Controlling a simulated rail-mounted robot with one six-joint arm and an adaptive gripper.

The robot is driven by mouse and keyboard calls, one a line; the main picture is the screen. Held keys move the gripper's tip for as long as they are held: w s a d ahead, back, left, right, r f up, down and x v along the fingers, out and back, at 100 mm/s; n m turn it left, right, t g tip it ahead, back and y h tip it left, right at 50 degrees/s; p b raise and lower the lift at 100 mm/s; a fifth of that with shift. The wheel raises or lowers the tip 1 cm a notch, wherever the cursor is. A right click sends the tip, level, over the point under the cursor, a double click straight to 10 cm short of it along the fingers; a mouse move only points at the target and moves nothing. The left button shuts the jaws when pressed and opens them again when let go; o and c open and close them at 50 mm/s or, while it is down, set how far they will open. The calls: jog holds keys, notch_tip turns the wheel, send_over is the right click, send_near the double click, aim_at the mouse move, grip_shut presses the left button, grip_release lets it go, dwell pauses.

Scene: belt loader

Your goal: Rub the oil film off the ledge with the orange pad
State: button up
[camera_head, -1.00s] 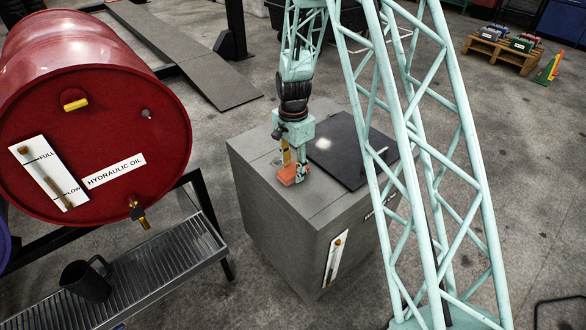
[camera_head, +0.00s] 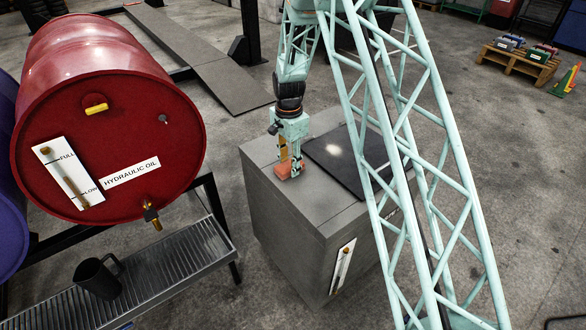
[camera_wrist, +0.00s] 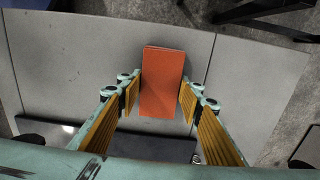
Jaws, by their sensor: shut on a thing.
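The orange pad (camera_head: 290,171) is a flat block held between the fingers of my gripper (camera_head: 291,162). In the wrist view the pad (camera_wrist: 163,78) sits upright in the picture, with a yellow-lined finger on each side. The pad appears to be on or just above the grey ledge (camera_head: 335,212), the top of a grey cabinet; exact contact cannot be told. The ledge (camera_wrist: 75,60) also shows around the pad in the wrist view, with thin seams across it. I cannot make out an oil film; the pad and fingers hide part of the surface.
A dark panel (camera_head: 350,172) with a bright reflection lies behind and right of the pad. A pallet (camera_head: 518,66) is far right.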

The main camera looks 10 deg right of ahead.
aim_at(303, 183)
jog(key=shift+w+a, duration=0.4)
jog(key=shift+w, duration=0.45)
jog(key=shift+w+a, duration=0.1)
jog(key=shift+w, duration=0.05)
jog(key=shift+w+a+r, duration=0.1)
jog(key=shift+w+a, duration=0.05)
jog(key=shift+w, duration=0.3)
jog(key=shift+w+a+p, duration=0.1)
jog(key=shift+w+p, duration=0.05)
jog(key=shift+p, duration=0.15)
jog(key=shift+s+d+b, duration=0.3)
jog(key=shift+s+d, duration=0.5)
jog(key=shift+s, duration=1)
jog(key=shift+s+d+b, duration=0.35)
jog(key=shift+s+d, duration=0.4)
jog(key=shift+s, duration=1)
jog(key=shift+s+d+b, duration=0.3)
jog(key=shift+s+d, duration=0.5)
jog(key=shift+s, duration=1)
jog(key=shift+s+d, duration=0.1)
jog(key=shift+s, duration=0.1)
notch_tip(303, 183, up, 4)
jog(key=shift+f+p, duration=0.1)
jog(key=shift+p, duration=0.65)
jog(key=shift+w+r, duration=0.1)
jog(key=shift+r, duration=0.1)
jog(key=shift+r+p, duration=1.15)
jog(key=shift+r, duration=0.8)
